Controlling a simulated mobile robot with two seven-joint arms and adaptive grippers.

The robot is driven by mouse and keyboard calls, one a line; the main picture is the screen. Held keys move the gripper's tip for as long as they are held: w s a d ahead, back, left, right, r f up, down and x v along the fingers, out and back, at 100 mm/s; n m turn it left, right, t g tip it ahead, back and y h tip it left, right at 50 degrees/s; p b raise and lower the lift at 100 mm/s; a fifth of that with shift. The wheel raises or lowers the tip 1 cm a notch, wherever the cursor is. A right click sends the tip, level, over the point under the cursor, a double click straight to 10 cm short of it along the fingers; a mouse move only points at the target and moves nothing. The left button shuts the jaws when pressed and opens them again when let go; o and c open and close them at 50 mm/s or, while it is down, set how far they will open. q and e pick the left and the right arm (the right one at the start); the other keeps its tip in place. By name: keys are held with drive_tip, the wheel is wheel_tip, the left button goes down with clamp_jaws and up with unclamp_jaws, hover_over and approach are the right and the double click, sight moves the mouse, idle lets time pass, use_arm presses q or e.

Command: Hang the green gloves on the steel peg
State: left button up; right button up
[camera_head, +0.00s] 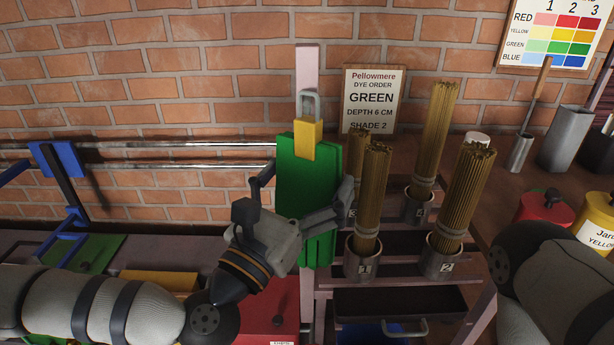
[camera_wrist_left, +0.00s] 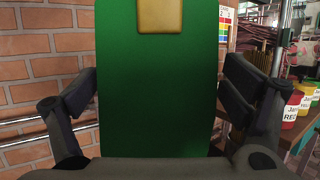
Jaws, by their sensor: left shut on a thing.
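The green gloves (camera_head: 308,170) hang upright in front of a pale pink post (camera_head: 306,65) in the head view. They have a yellow cuff piece (camera_head: 308,140) and a grey loop (camera_head: 310,101) at the top. My left gripper (camera_head: 303,190) has one finger at each side edge of the gloves and is shut on them. In the left wrist view the green gloves (camera_wrist_left: 157,95) fill the middle between the fingers. The loop overlaps the post; I cannot make out the steel peg or whether the loop is on it. My right gripper is out of view.
Right of the gloves, a stepped rack holds metal cups (camera_head: 363,259) with tall bundles of brown sticks. A dye order sign (camera_head: 371,99) stands behind. Horizontal steel rails (camera_head: 160,147) run along the brick wall at left. Red (camera_head: 545,207) and yellow jars stand at right.

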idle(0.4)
use_arm(q)
drive_tip(key=o, duration=1)
